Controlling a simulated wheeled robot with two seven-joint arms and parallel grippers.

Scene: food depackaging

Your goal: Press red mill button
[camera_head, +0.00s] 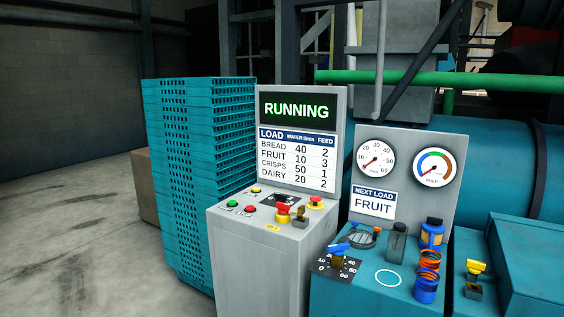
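A grey control console (255,250) stands in the middle of the head view. On its sloped top are a small round red button (249,209), a green button (233,203) beside it and a yellow button (257,189) behind. A large red mushroom button (283,209) sits on a yellow base near the front. Another red mushroom button (316,202) is further right. The button labels are too small to read, so I cannot tell which is the mill's. The console screen (296,110) reads RUNNING in green. Neither of my grippers is in view.
A teal stack of crates (195,170) stands left of the console. To the right, a teal bench (350,295) holds a blue-handled valve (338,256), jars and coils, below two gauges (375,161) and a NEXT LOAD FRUIT sign (373,203). Floor at left (80,230) is clear.

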